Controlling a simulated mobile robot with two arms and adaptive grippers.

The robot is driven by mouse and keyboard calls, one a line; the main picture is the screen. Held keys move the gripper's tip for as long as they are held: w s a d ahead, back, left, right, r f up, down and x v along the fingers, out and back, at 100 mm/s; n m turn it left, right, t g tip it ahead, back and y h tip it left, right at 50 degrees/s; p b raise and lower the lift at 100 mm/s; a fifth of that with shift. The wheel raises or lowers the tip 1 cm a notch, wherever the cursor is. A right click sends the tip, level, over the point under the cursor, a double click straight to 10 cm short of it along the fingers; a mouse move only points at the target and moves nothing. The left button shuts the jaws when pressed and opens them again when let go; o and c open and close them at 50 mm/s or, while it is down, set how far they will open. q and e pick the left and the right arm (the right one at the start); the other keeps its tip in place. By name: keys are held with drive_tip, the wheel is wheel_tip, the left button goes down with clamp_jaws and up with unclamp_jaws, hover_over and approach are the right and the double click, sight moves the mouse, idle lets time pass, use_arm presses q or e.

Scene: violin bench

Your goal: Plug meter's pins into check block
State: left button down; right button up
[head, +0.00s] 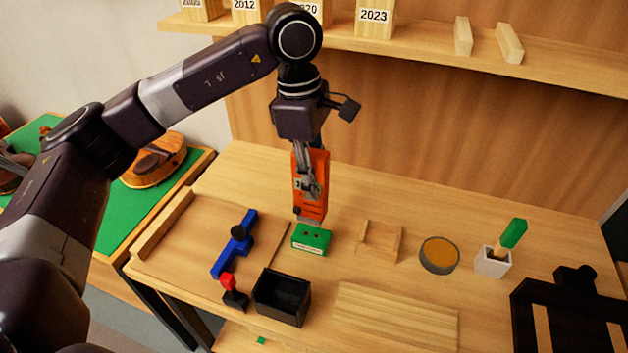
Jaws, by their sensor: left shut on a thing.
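The orange meter (313,200) is upright in the head view, with my left gripper (308,186) shut on it from above. The green check block (311,239) with a white label stands on the bench right below the meter. The meter's lower end is at the block's top back edge. I cannot tell whether the pins are in the block or just above or behind it, as they are hidden.
A black bin (282,297), a blue tool (235,245) and a red-topped piece (232,290) stand left of the block. A wooden cradle (380,242), a round tin (439,255) and a white cup with a green-handled brush (493,262) stand right. A shelf (420,50) crosses behind.

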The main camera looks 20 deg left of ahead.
use_arm(q)
drive_tip(key=shift+r+p, duration=0.3)
drive_tip(key=shift+r, duration=0.4)
use_arm(e)
drive_tip(key=shift+r, duration=0.4)
